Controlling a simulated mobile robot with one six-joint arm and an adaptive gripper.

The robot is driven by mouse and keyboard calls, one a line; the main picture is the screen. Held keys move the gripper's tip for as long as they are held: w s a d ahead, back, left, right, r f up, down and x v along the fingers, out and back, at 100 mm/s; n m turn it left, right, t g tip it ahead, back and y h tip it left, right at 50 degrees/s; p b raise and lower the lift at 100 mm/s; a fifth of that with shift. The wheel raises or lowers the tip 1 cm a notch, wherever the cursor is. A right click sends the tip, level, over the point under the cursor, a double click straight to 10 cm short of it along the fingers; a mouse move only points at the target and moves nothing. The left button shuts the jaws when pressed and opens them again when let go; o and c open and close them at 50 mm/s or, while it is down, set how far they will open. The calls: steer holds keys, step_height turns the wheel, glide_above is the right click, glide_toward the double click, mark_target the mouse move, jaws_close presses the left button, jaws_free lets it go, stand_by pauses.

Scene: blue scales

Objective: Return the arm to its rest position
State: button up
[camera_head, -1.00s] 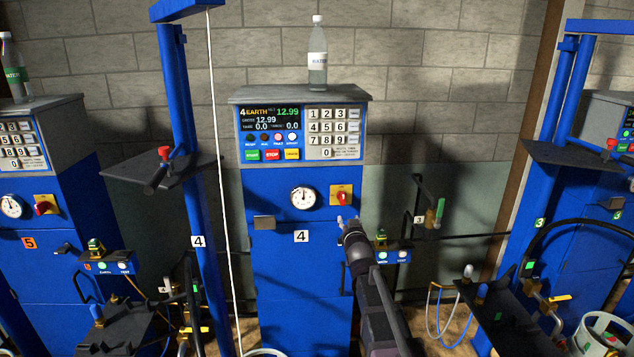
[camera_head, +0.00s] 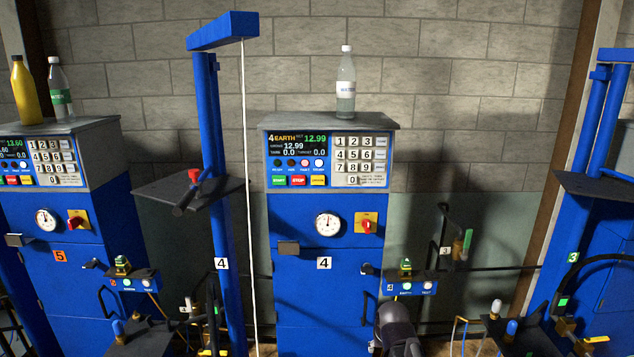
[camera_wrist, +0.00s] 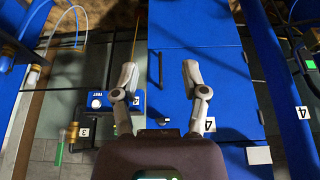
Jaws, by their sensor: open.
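My gripper (camera_wrist: 158,78) shows in the wrist view with its two grey fingers apart and nothing between them. The blue front of scale 4 lies behind the fingers, with no contact visible. In the head view, part of my arm (camera_head: 397,328) shows at the bottom, right of the scale 4 cabinet (camera_head: 318,290). The fingers cannot be made out there. The cabinet's red rotary switch (camera_head: 366,227) on a yellow plate and its round gauge (camera_head: 327,224) are clear of the arm.
A water bottle (camera_head: 346,85) stands on scale 4. A blue post (camera_head: 213,150) with a dark shelf (camera_head: 190,190) is left of it. A small button box (camera_head: 408,285) is right of the cabinet, close above my arm. Scale 5 (camera_head: 75,270) is at left.

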steer(key=s+f+g, duration=0.1)
steer(key=s+g, duration=0.3)
steer(key=s, duration=0.6)
steer(key=shift+s+f, duration=0.15)
steer(key=shift+s, duration=0.05)
